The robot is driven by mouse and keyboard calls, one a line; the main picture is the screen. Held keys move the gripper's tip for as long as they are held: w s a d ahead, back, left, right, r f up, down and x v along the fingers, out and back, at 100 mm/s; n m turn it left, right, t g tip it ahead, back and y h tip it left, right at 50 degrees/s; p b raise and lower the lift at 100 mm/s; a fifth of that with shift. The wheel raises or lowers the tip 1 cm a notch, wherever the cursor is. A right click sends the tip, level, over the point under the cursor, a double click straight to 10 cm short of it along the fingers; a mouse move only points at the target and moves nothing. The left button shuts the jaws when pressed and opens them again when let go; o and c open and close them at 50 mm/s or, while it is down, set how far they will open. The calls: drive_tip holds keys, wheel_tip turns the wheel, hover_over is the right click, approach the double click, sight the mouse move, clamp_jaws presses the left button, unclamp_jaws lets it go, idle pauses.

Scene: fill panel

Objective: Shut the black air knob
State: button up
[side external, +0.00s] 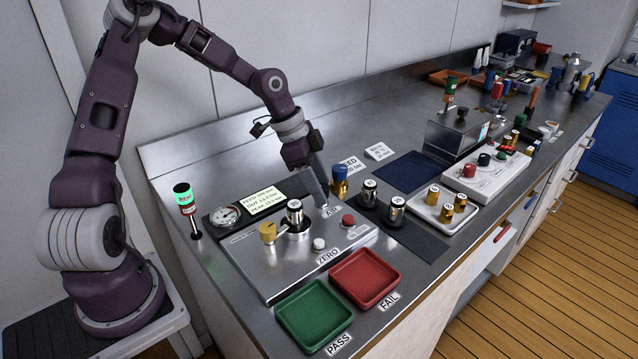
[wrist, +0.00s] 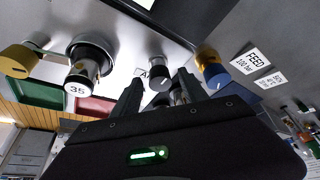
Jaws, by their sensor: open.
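The black air knob (wrist: 160,83) shows in the wrist view, beside a partly covered label starting with "A". It lies in the gap between the two fingertips of my gripper (wrist: 160,77), which is open. I see no contact with either finger. In the side view my gripper (side external: 323,204) points down over the right back part of the metal panel (side external: 262,268), by the AIR label. There its fingers hide the black knob, and I cannot read the knob's turn position.
A yellow knob (side external: 268,232) and a silver canister (side external: 295,214) stand left of my gripper. A red button (side external: 348,220) and white button (side external: 319,244) are in front. Green (side external: 313,316) and red (side external: 365,278) trays lie nearer the edge.

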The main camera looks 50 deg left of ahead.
drive_tip(key=v, duration=0.7)
drive_tip(key=s+d+r+n+t+y, duration=0.1)
drive_tip(key=s+d+r+n, duration=0.2)
drive_tip(key=s, duration=0.5)
drive_tip(key=s+d+r+n+y, duration=0.1)
drive_tip(key=s+d+r+n, duration=0.2)
drive_tip(key=s, duration=0.6)
drive_tip(key=s+d+r+n+t+y, duration=0.1)
drive_tip(key=s+d+r+n, duration=0.2)
drive_tip(key=s+d+r, duration=0.2)
drive_tip(key=s, duration=0.3)
drive_tip(key=shift+s+r+t, duration=0.2)
drive_tip(key=shift+s+t, duration=0.1)
